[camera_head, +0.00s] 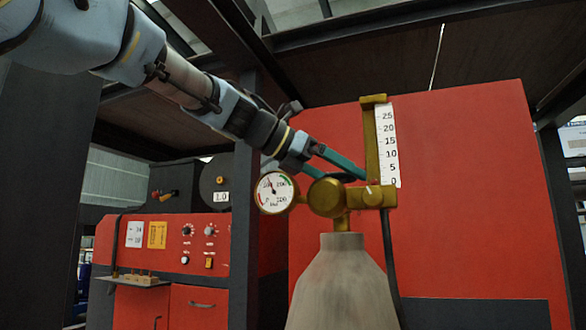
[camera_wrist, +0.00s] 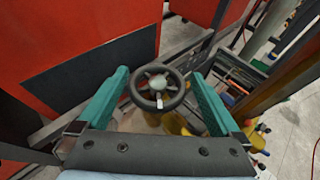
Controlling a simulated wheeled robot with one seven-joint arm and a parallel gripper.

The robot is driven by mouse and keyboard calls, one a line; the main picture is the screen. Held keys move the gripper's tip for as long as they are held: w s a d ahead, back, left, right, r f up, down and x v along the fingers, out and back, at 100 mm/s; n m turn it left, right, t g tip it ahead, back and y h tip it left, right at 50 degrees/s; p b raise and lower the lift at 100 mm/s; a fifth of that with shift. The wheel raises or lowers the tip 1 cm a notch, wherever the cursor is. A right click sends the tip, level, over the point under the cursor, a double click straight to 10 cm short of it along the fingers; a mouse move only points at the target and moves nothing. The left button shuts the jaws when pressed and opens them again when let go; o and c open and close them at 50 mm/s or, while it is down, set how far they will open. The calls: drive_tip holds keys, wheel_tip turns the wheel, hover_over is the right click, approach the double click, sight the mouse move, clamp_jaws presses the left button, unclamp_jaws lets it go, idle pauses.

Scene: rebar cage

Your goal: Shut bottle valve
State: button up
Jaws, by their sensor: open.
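The grey gas bottle (camera_head: 342,285) stands upright in the head view with a brass valve body (camera_head: 328,197) on its neck. A round pressure gauge (camera_head: 273,193) is on the left of the valve and a flow scale (camera_head: 387,146) rises on its right.
A red cabinet (camera_head: 470,200) fills the right behind the bottle. A red machine panel (camera_head: 195,245) with knobs stands at the left, with a dark upright post (camera_head: 244,270) beside it. Dark beams (camera_head: 400,60) run overhead. A hose (camera_head: 391,260) hangs from the valve.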

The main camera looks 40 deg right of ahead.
drive_tip(key=b+v, duration=0.2)
drive_tip(key=v, duration=0.8)
drive_tip(key=shift+w+a, duration=0.2)
drive_tip(key=shift+m+g, duration=0.5)
drive_tip(key=shift+g, duration=0.1)
drive_tip(key=x, duration=0.3)
drive_tip(key=p+x, duration=0.1)
drive_tip(key=x, duration=0.3)
drive_tip(key=p+x, duration=0.1)
drive_tip(key=x, duration=0.3)
drive_tip(key=shift+w+d, duration=0.1)
drive_tip(key=shift+w, duration=0.25)
drive_tip(key=shift+p, duration=0.35)
drive_tip(key=c, duration=1.2)
